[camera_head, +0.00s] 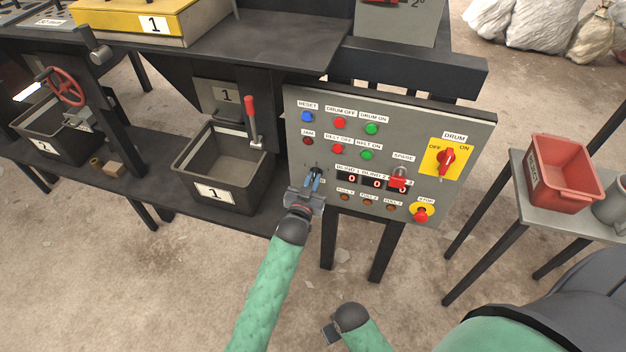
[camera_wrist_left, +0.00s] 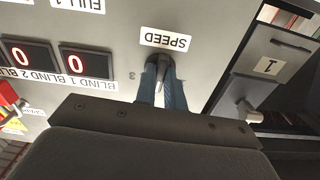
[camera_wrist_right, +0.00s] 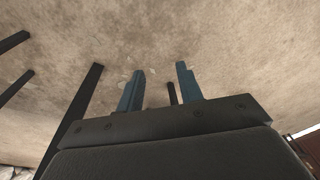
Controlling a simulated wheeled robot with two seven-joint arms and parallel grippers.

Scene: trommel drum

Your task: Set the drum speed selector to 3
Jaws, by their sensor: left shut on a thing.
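The grey control panel (camera_head: 268,100) stands ahead, tilted in the head view. The dark speed selector knob (camera_wrist_left: 163,62) sits by the SPEED label (camera_wrist_left: 165,39), which is upside down in the left wrist view. A faint 3 mark (camera_wrist_left: 131,76) is on the panel to the left of the knob there. My left gripper (camera_head: 315,178) is shut on this knob, and its blue fingers hide part of it. The knob's exact setting is hard to read. My right gripper (camera_wrist_right: 160,80) is open and empty, low over the floor, away from the panel.
The panel has coloured buttons, blind counters (camera_head: 376,183), a red padlock-like part (camera_head: 398,181), a red DRUM switch (camera_head: 445,160) and a STOP button (camera_head: 421,214). A red bin (camera_head: 565,202) stands on a side table at right. A black bin 1 (camera_head: 190,188) is left of the panel.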

